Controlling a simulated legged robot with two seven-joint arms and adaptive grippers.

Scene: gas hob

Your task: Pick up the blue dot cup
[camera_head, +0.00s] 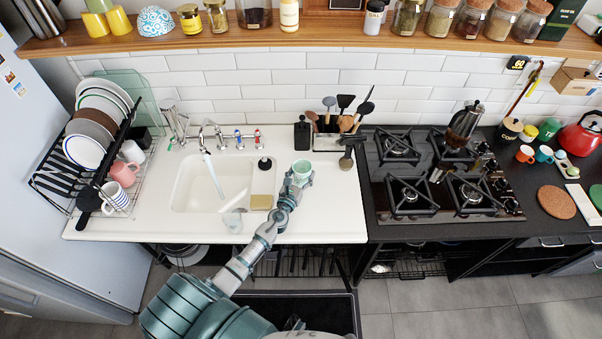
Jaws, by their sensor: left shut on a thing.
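A small pale blue-green cup (303,169) is at the tip of my left arm, above the white counter to the right of the sink. My left gripper (298,181) is shut on this cup, which looks upright. Any dots on it are too small to make out. Whether its base touches the counter I cannot tell. A white mug with a blue pattern (117,197) stands at the front of the dish rack on the left. My right gripper is not in view.
The sink (208,187) with its tap lies left of the cup. A utensil holder (327,141) and a black bottle (302,136) stand behind it. The gas hob (430,205) is to the right.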

